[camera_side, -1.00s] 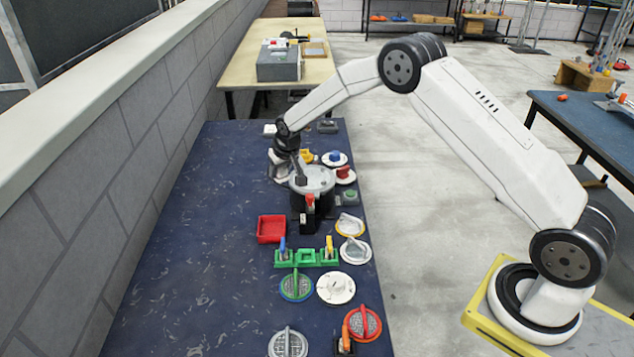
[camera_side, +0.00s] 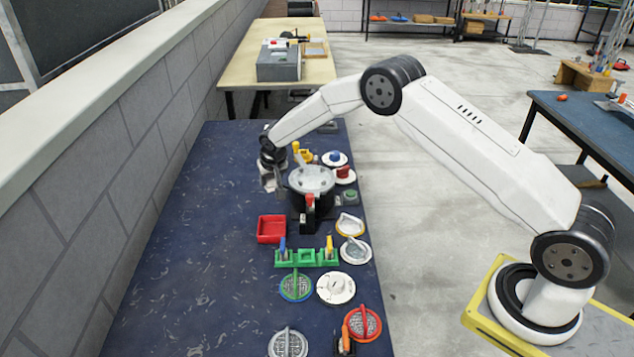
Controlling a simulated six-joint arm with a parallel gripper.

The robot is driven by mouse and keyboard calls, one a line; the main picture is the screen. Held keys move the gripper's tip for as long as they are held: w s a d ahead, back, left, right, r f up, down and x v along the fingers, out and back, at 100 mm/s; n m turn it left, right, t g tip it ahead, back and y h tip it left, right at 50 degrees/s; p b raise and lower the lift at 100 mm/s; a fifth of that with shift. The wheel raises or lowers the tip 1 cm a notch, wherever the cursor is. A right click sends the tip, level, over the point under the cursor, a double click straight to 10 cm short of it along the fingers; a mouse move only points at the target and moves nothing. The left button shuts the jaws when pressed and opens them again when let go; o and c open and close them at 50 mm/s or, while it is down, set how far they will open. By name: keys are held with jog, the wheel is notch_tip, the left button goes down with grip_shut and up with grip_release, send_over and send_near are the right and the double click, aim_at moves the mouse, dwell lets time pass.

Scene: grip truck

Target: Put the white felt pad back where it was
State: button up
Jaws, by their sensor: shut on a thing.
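My gripper (camera_side: 270,182) points down at the far left of the row of objects, just left of the black pot. It is shut on a small pale thing at its fingertips, which I take for the white felt pad (camera_side: 272,186). The pad is small and partly covered by the fingers, so its edges are unclear. I cannot tell whether it touches the blue table top or hangs just above it.
The black pot with a grey lid (camera_side: 311,178) stands close on the right. A red tray (camera_side: 270,230), a green holder (camera_side: 306,257) and several round discs lie nearer. The left part of the blue table (camera_side: 205,235) is clear.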

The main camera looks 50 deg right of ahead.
send_over(273, 207)
jog(key=s, duration=0.1)
jog(key=shift+s+a+f, duration=0.1)
jog(key=shift+a+f, duration=0.05)
jog(key=shift+f, duration=0.95)
jog(key=shift+s+a+f, duration=0.1)
jog(key=shift+a+f, duration=0.05)
jog(key=shift+f, duration=0.95)
jog(key=shift+f, duration=0.1)
jog(key=shift+f, duration=1.75)
jog(key=shift+f, duration=0.1)
jog(key=o, duration=1.1)
jog(key=shift+v, duration=6.1)
